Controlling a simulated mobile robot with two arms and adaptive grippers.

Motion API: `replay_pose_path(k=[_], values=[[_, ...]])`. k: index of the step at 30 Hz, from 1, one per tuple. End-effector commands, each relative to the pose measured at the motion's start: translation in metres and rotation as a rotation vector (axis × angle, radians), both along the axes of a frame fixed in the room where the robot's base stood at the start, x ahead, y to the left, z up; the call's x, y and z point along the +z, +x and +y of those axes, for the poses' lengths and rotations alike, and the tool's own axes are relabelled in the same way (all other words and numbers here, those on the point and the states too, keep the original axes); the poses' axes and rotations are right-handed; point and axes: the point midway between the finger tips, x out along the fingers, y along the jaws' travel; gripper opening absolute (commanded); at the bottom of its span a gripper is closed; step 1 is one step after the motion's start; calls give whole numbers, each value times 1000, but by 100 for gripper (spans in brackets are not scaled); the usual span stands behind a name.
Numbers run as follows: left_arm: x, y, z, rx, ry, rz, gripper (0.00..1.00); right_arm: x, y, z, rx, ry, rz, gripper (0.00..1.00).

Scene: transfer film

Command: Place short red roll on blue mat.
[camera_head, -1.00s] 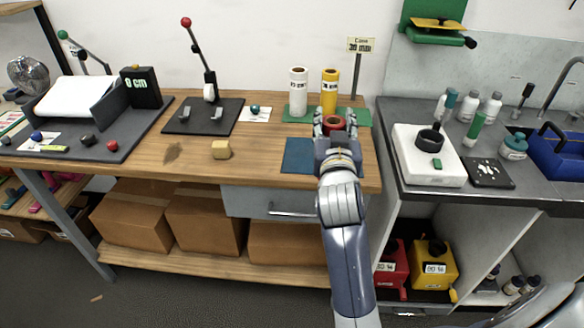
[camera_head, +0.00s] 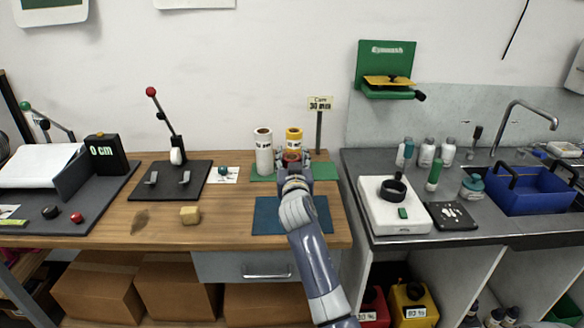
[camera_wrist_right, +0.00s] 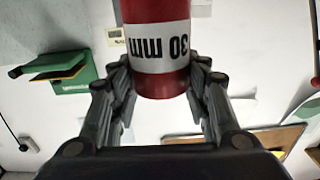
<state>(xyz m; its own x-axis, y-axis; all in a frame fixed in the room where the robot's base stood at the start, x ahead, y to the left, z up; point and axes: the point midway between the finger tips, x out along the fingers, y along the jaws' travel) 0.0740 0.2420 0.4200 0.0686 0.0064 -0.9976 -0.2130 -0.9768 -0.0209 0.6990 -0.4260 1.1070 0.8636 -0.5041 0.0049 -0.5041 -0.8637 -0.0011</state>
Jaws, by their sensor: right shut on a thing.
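The short red roll (camera_head: 292,156) is mostly hidden behind my right gripper (camera_head: 293,168) in the head view. In the right wrist view the red roll (camera_wrist_right: 157,75), with a white "30 mm" label, stands between the fingers of my right gripper (camera_wrist_right: 160,85), which is shut on it. The blue mat (camera_head: 265,217) lies at the front right of the wooden table, partly covered by my right arm. The gripper is beyond the blue mat, near the green mat (camera_head: 323,171). My left gripper is not in view.
A white roll (camera_head: 263,152) and a yellow roll (camera_head: 294,137) stand on the green mat, close to my right gripper. A sign post (camera_head: 319,128) stands behind. Bare wood surrounds the mat's left side.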

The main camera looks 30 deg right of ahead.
Motion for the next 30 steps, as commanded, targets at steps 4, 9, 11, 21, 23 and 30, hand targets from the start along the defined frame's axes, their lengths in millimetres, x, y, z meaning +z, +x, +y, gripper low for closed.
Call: replay_pose_path(k=[4, 9, 11, 21, 23, 30], values=[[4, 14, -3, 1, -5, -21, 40, -8, 2, -1, 0, 0, 1, 0], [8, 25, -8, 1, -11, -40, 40, -30, 2, -1, 1, 0, 0, 0], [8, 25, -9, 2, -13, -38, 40, -33, 2, -1, 0, -2, -1, 0], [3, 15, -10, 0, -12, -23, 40, -38, 2, -1, 1, -2, -3, 0], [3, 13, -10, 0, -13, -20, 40, -39, 2, -1, 0, -1, 1, 48], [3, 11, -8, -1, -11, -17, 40, -38, 2, -1, 0, -1, 1, 64]])
